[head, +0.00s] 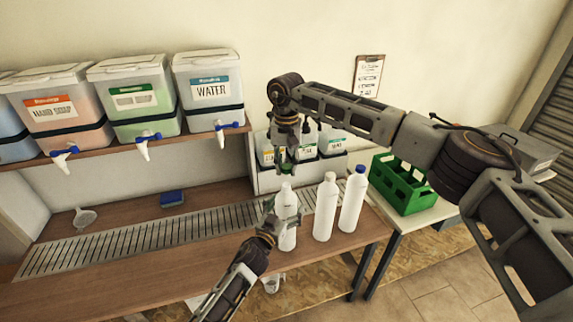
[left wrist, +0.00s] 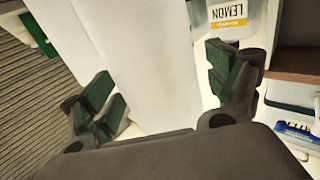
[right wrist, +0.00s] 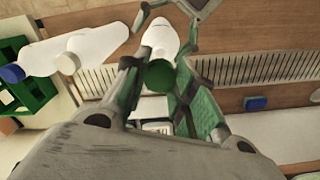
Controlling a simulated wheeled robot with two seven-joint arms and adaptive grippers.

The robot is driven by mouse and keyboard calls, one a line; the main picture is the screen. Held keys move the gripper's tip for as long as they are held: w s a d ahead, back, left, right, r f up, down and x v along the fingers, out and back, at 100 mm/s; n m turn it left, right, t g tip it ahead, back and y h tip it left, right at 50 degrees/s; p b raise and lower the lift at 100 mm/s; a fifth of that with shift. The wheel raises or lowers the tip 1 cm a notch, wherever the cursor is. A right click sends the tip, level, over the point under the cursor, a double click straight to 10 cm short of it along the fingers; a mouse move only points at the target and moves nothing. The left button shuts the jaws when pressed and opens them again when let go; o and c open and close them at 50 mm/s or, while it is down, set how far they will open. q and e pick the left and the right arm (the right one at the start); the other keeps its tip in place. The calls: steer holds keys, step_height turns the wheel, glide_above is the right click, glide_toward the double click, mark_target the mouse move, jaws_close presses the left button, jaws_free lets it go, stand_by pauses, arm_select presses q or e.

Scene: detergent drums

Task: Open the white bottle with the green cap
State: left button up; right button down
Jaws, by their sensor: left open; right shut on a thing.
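The white bottle (head: 288,236) stands upright at the front edge of the counter. Its bare white top shows just below the green cap (head: 287,169), and the cap looks apart from it. My right gripper (head: 286,160) is shut on the green cap above the bottle. In the right wrist view the cap (right wrist: 160,75) sits between the fingers, with the bottle's white shoulder (right wrist: 160,37) beyond it. My left gripper (head: 274,217) is open at the bottle's side. In the left wrist view the bottle (left wrist: 150,60) stands between its spread fingers; contact is unclear.
A white-capped bottle (head: 325,210) and a blue-capped bottle (head: 352,200) stand close on the right. A green crate (head: 402,185) is on the side table. A blue sponge (head: 172,198) lies behind the drain grate (head: 130,242). Drums with taps line the shelf.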

arm_select(q)
steer(key=shift+s, duration=0.15)
steer(key=v, duration=1.1)
steer(key=shift+s+a, duration=0.25)
steer(key=shift+s, duration=0.05)
stand_by(0.4)
stand_by(0.6)
